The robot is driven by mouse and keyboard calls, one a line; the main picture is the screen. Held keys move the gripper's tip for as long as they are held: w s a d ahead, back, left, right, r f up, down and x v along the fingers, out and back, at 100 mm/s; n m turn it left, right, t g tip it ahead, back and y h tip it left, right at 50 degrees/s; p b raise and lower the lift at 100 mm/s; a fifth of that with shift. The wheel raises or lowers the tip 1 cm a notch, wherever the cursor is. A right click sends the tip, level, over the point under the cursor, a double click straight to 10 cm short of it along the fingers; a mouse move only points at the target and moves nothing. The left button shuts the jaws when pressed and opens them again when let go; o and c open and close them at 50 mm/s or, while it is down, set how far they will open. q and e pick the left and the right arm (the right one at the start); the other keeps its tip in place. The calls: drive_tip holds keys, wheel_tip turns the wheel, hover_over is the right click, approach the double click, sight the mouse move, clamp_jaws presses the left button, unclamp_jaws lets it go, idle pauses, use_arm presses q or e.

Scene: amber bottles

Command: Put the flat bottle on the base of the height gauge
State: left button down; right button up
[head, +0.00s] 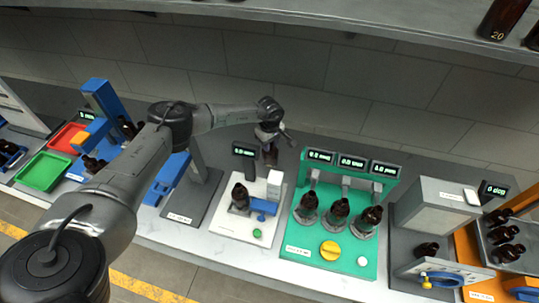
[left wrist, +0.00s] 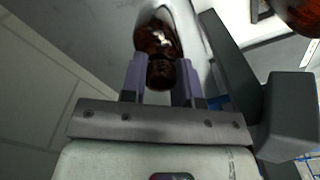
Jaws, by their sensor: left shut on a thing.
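My left gripper (head: 270,140) is above the back of the bench, behind the white station. It is shut on a dark amber bottle (left wrist: 157,38), whose neck end shows between the two fingers in the left wrist view. In the head view this bottle (head: 271,156) is small and partly hidden by the gripper, so I cannot tell whether it is flat. A dark grey base (head: 187,203) with an upright post, left of the white station, looks like the height gauge; its label is too small to read. My right gripper is not in view.
The white station (head: 240,228) holds an amber bottle (head: 240,194) and a blue part. Right of it, a green station (head: 310,258) holds several bottles under displays. Green (head: 44,171) and red trays (head: 66,138) lie at the left. The front of the grey base is clear.

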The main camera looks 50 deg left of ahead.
sight(270, 155)
use_arm(q)
drive_tip(key=shift+f, duration=3.6)
drive_tip(key=shift+f, duration=0.2)
drive_tip(key=c, duration=0.9)
unclamp_jaws()
drive_tip(key=shift+o, duration=0.2)
drive_tip(key=shift+r, duration=0.1)
drive_tip(key=shift+o, duration=0.4)
wheel_tip(270, 155, up, 12)
drive_tip(key=shift+r+b, duration=0.15)
drive_tip(key=shift+b, duration=0.45)
